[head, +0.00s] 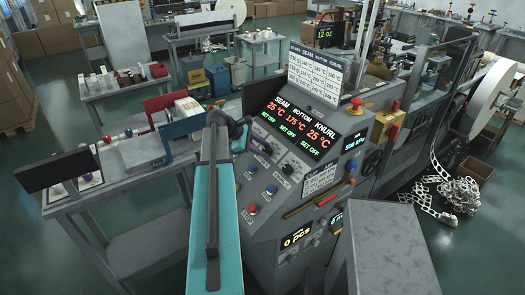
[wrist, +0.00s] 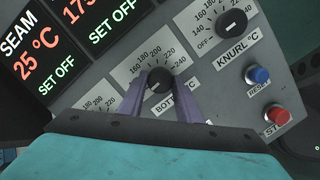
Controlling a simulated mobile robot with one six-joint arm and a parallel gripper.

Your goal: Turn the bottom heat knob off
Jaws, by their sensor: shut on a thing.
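The bottom heat knob (wrist: 159,82) is a round black knob on the grey control panel, with a printed scale around it and a partly covered "BOTTOM" label below it. My gripper (wrist: 160,76) has its two purple fingers on either side of this knob, shut on it. Where the knob's pointer stands I cannot tell. In the head view, the display (head: 292,127) reads bottom 175 °C, seam and knurl 25 °C, with "SET OFF" under all three.
The knurl knob (wrist: 231,23) is up and right of the gripper. The blue reset button (wrist: 257,75) and a red button (wrist: 278,114) are to the right. A red mushroom button (head: 355,105) tops the machine. A side table (head: 115,205) stands at left.

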